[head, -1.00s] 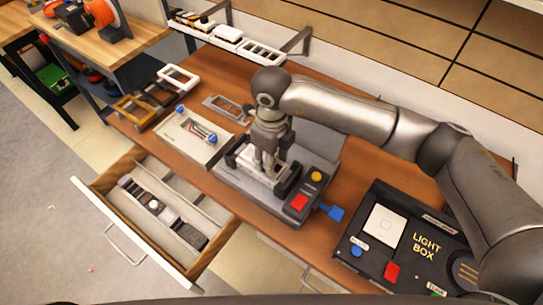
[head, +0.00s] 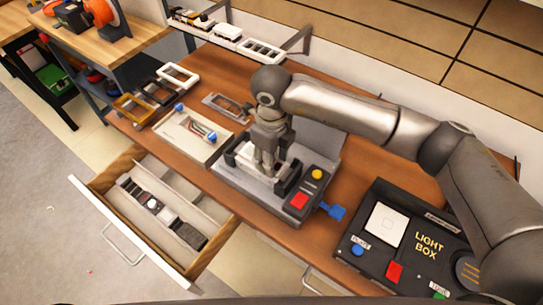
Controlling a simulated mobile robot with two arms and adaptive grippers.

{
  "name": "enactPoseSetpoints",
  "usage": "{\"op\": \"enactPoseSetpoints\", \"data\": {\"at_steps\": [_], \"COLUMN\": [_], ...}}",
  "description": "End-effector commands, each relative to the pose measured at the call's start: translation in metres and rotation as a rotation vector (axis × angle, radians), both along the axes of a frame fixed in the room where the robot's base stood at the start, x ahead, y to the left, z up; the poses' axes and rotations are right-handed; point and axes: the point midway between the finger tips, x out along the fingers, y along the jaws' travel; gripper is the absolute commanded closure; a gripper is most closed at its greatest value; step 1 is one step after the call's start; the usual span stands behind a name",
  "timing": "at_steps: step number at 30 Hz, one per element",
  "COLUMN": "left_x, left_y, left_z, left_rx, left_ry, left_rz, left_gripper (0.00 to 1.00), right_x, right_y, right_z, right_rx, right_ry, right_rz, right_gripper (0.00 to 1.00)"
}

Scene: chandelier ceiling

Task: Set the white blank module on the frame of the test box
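The grey fixture (head: 232,184), which I take to be the test box, stands mid-bench with dark clamp blocks and a red and a yellow button. A white piece (head: 245,154) lies between the clamps. I cannot tell the blank module from the frame there. My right gripper (head: 265,168) points straight down with its fingers at this white piece. The fingers and their shadow hide the contact, so I cannot tell whether they grip. My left gripper is not in view.
A cream box (head: 171,128) with wires and blue knobs stands left of the fixture. Loose frames (head: 134,107) lie behind it. An open drawer (head: 106,179) holds a row of modules. The light box (head: 406,237) is at right. A shelf (head: 228,43) of white parts is behind.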

Motion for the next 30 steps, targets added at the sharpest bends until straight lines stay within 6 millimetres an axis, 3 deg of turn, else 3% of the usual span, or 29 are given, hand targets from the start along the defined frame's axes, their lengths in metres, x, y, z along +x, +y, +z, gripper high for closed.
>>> {"op": "enactPoseSetpoints", "data": {"at_steps": [1, 8, 14, 26, 27, 30], "left_x": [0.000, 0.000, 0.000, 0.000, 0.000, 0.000], "left_y": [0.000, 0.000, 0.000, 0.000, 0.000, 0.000], "left_z": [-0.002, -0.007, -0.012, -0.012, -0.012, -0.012], "left_rx": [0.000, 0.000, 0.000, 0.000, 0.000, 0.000], "left_ry": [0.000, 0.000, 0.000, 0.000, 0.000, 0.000], "left_rz": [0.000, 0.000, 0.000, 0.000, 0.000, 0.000], "left_gripper": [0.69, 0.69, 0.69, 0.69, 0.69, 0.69], "right_x": [-0.005, -0.005, -0.004, -0.005, -0.005, -0.004], "right_y": [-0.001, -0.002, -0.002, -0.002, -0.002, -0.002], "right_z": [-0.009, -0.013, -0.016, -0.016, -0.016, -0.015], "right_rx": [-0.007, -0.007, -0.007, -0.008, -0.008, -0.008], "right_ry": [0.015, 0.016, 0.015, 0.014, 0.014, 0.014], "right_rz": [0.000, 0.000, 0.000, 0.001, 0.001, 0.001], "right_gripper": [0.79, 0.78, 0.94, 0.95, 0.57, 0.45]}}
